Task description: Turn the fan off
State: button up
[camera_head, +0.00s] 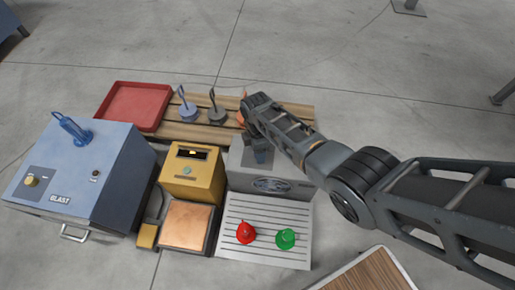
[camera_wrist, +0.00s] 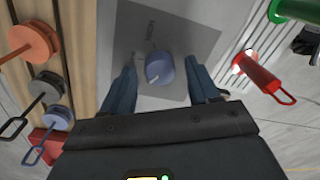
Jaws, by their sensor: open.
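In the wrist view, a round blue-grey knob (camera_wrist: 160,69) sits on a dark plate (camera_wrist: 184,36) with small lettering that I cannot read. My gripper (camera_head: 262,157) is over the top of the fan unit and pointing down. In the wrist view its two blue fingers are apart, one on either side of the knob. I cannot tell whether they touch it. In the head view my gripper and arm hide the knob.
A yellow box (camera_head: 190,178) stands left of the fan, a blue BLAST cabinet (camera_head: 100,190) farther left. A red (camera_head: 245,233) and a green handled piece (camera_head: 285,239) stand on a grooved panel (camera_head: 265,257) in front. Handled discs (camera_head: 187,112) and a red tray (camera_head: 135,105) are behind.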

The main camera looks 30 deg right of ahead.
jog(key=r+p, duration=0.1)
jog(key=r, duration=0.3)
jog(key=r+p, duration=0.2)
jog(key=r, duration=0.1)
jog(key=shift+w+r+p, duration=0.2)
jog(key=shift+r+p, duration=0.1)
jog(key=shift+r, duration=0.1)
